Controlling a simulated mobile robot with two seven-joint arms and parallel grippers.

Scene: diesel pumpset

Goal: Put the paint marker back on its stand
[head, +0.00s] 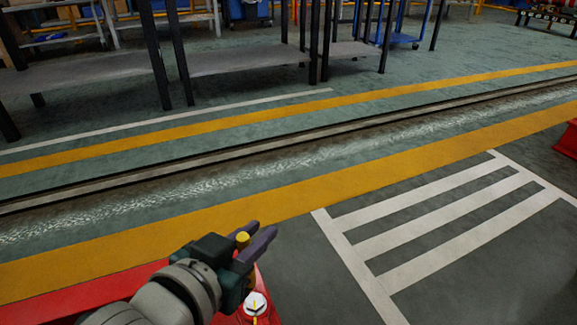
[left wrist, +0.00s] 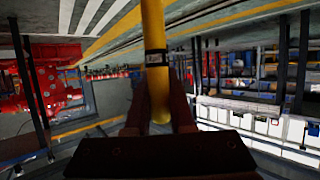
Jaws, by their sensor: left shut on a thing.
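The paint marker (head: 242,240) is a yellow stick held between the fingers of my left gripper (head: 263,231). Its yellow end shows above the fingers in the head view, and a yellow part shows just below them. In the left wrist view the marker (left wrist: 154,25) is a long yellow rod with a black band, running between the two dark fingers. The gripper is shut on it. I cannot make out the stand for certain. A small white round-topped piece (head: 256,302) on a red surface sits just below the gripper. My right gripper is not in view.
A red surface (head: 90,297) lies under my left arm at the bottom left. Green floor with yellow bands (head: 330,188), a rail groove and white stripes (head: 430,230) spreads beyond. Grey benches (head: 240,60) stand at the back. A red object (head: 567,140) is at the right edge.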

